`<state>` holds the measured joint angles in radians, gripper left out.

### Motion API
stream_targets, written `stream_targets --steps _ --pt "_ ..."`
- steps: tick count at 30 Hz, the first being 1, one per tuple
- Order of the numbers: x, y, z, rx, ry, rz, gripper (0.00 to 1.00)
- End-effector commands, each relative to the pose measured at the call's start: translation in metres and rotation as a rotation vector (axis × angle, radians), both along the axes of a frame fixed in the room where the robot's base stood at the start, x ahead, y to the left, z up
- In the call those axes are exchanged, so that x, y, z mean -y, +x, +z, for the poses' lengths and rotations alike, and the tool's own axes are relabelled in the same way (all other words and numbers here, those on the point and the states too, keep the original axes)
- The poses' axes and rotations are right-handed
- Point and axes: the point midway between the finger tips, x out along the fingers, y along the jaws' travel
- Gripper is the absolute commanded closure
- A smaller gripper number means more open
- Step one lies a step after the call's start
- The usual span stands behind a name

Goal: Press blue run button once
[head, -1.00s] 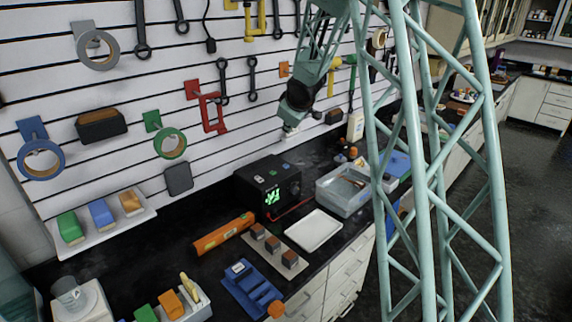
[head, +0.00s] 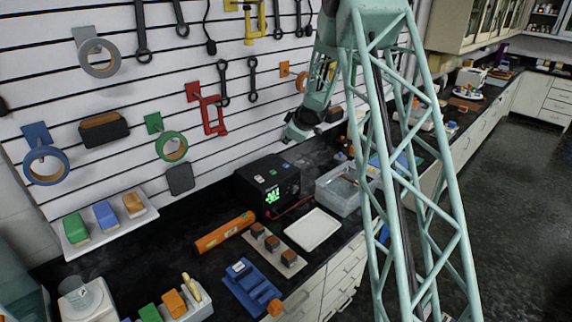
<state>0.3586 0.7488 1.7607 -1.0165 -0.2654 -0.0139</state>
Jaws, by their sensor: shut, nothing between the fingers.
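A black box-shaped device (head: 249,192) stands on the dark counter against the wall. Its front has a lit green display (head: 272,196). Its top carries a row of small buttons, and a blue one (head: 272,172) sits in the middle, between a whitish one and a greenish one. My gripper (head: 291,138) hangs above and slightly right of the device in the picture, apart from it. It is small and dark here; it looks shut and empty. The fingertips are hard to make out. Nothing covers the device top in this view.
A grey bin (head: 342,201) stands right of the device, and a white tray (head: 312,231) lies in front. An orange level (head: 224,232), a board with small blocks (head: 256,242) and a blue holder (head: 246,291) are nearby. Tools hang on the slatted wall behind.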

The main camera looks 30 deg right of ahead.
Motion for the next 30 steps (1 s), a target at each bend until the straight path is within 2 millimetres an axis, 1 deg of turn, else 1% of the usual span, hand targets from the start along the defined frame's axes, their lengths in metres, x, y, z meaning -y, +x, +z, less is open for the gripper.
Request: stream_targets --steps 6,22,30 --pt "0.001 0.004 -0.009 0.000 0.003 0.017 1.00" --pt "0.002 0.004 -0.012 0.000 0.003 0.019 1.00" --pt "0.002 0.004 -0.019 0.000 0.004 0.018 1.00"
